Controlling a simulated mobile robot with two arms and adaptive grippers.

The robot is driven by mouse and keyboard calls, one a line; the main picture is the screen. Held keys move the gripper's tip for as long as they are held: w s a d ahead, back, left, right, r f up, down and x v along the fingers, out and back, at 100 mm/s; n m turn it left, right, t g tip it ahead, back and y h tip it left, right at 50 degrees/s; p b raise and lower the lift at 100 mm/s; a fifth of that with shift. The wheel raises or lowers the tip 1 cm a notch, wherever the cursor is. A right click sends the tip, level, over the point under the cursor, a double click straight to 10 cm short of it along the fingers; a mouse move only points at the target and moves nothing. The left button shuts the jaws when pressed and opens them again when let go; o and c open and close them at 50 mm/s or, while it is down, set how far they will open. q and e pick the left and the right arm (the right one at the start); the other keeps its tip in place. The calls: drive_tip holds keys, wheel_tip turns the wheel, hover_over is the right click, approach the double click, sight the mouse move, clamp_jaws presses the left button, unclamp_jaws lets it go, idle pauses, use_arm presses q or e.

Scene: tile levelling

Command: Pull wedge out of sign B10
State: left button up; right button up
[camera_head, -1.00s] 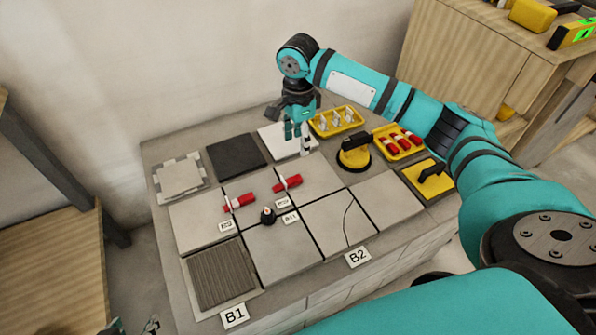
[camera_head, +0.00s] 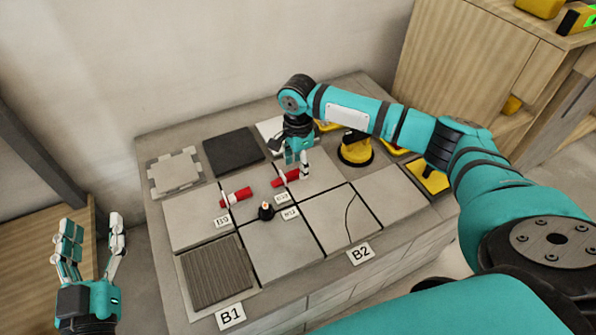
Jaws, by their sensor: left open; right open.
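Two red wedges with pale tips lie across the joints between grey tiles: the left wedge (camera_head: 238,197) and the right wedge (camera_head: 284,179). A small white sign (camera_head: 282,198) stands just in front of the right wedge; its print is too small to read surely, but looks like B10. My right gripper (camera_head: 298,168) points down, open, at the right end of the right wedge. Its fingers partly hide that end, and I cannot tell if they touch it. My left gripper (camera_head: 92,232) is open and empty, left of the tiled block, fingers up.
Sign B9 (camera_head: 222,221) is near the left wedge. A yellow suction lifter (camera_head: 356,150) stands behind right. A ribbed tile (camera_head: 216,273) lies at front left.

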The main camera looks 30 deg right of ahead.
use_arm(q)
drive_tip(key=shift+s+d+r+t+h+b, duration=0.2)
drive_tip(key=shift+r+t, duration=0.35)
drive_tip(key=shift+r, duration=0.4)
drive_tip(key=shift+s+a+r+t+h+b, duration=0.1)
drive_tip(key=shift+s+r+t+h, duration=0.2)
drive_tip(key=shift+r+t, duration=0.45)
use_arm(e)
drive_tip(key=shift+f, duration=1.1)
use_arm(q)
drive_tip(key=shift+r, duration=0.15)
use_arm(e)
drive_tip(key=shift+c, duration=0.4)
use_arm(q)
drive_tip(key=shift+w, duration=0.1)
use_arm(e)
clamp_jaws()
